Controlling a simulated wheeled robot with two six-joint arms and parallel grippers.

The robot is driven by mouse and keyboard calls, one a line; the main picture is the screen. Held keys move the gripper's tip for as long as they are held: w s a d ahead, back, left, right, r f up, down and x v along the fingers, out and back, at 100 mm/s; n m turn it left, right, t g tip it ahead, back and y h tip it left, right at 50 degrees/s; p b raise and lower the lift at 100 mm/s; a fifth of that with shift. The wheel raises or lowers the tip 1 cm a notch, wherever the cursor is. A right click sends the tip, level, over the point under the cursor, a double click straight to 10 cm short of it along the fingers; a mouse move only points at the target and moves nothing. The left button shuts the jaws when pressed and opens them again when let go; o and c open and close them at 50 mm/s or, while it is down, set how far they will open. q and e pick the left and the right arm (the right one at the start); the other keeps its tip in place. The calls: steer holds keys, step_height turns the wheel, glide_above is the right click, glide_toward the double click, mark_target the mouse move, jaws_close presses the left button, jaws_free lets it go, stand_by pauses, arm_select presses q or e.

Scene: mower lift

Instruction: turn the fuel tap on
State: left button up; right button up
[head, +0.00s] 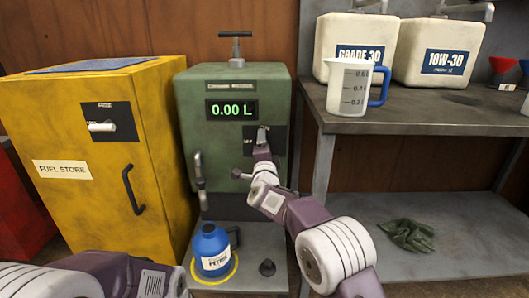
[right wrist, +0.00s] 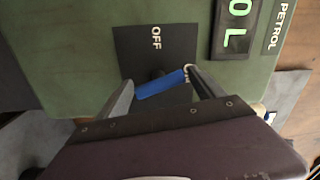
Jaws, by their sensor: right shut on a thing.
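The fuel tap's blue lever (right wrist: 160,84) shows in the right wrist view, on a black plate (right wrist: 135,45) on the green pump's face. The word OFF is readable on the plate. My right gripper (right wrist: 163,90) is shut on the lever, one finger at each end of it. In the head view the right gripper (head: 263,135) is at the black plate (head: 280,139) below the display and hides most of the tap. The green pump (head: 227,81) reads 0.00 L. My left arm crosses the bottom left; its fingertips are not in view.
A yellow fuel store cabinet (head: 85,215) stands at left. A bench (head: 430,112) at right holds a measuring jug (head: 347,88) and two oil containers.

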steer(key=shift+f+m+b, duration=0.2)
steer(key=shift+m+b, duration=0.6)
steer(key=shift+m, duration=1.2)
steer(key=o, duration=1.3)
steer(key=shift+r, duration=0.1)
steer(key=s, duration=0.3)
steer(key=s+p, duration=0.1)
steer(key=s, duration=0.2)
steer(key=s+p, duration=0.1)
steer(key=s, duration=0.2)
steer(key=shift+f, duration=0.3)
steer(key=shift+f, duration=0.1)
